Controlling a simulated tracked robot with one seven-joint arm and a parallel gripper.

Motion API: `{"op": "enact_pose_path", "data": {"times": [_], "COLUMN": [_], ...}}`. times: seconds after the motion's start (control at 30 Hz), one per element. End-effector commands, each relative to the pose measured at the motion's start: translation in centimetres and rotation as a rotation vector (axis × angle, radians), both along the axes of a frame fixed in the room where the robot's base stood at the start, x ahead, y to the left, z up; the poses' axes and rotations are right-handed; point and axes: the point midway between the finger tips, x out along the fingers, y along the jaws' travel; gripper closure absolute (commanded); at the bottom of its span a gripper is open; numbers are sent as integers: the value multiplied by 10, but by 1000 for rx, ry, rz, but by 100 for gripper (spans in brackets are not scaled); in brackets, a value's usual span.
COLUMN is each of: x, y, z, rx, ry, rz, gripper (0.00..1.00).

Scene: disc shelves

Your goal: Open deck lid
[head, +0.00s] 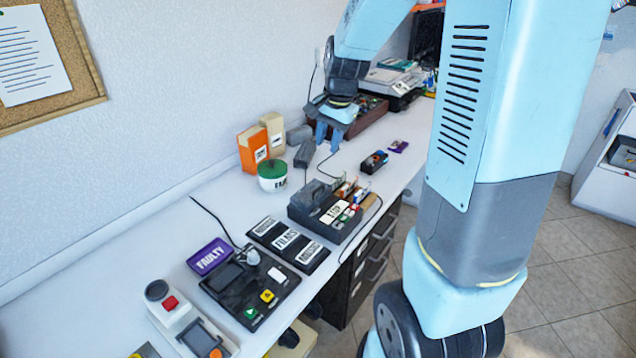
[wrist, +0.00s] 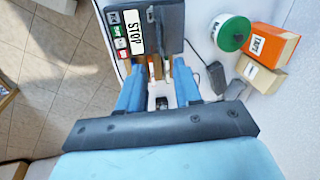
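The deck (head: 325,216) is a dark box on the white counter with a STOP label and several coloured buttons. Its raised dark part (head: 311,196), which looks like the lid, is at its back left; I cannot tell whether it is shut or ajar. In the wrist view the deck (wrist: 172,28) is at the top, beyond my fingertips. My gripper (head: 328,132) points down above the counter, farther back than the deck and apart from it. Its two blue fingers are spread in the wrist view (wrist: 158,88), with nothing held between them.
Small upright items (head: 350,190) stand at the deck's right side. A green-lidded white pot (head: 272,176) and an orange box (head: 253,147) are by the wall. A dark block (head: 305,153) and a small black item (head: 375,162) lie on the counter. Labelled black panels (head: 288,243) sit nearer.

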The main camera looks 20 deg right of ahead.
Motion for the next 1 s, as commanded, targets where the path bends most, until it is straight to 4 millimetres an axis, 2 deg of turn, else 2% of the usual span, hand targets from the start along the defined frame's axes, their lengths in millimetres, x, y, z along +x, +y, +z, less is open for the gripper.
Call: {"op": "enact_pose_path", "data": {"times": [0.13, 0.47, 1.0], "x": [16, 25, 39], "y": [-2, -2, 9], "z": [-23, -47, -133], "rx": [20, 30, 30], "ry": [35, 51, 50], "rz": [-69, -105, -103], "gripper": [66, 66, 66]}}
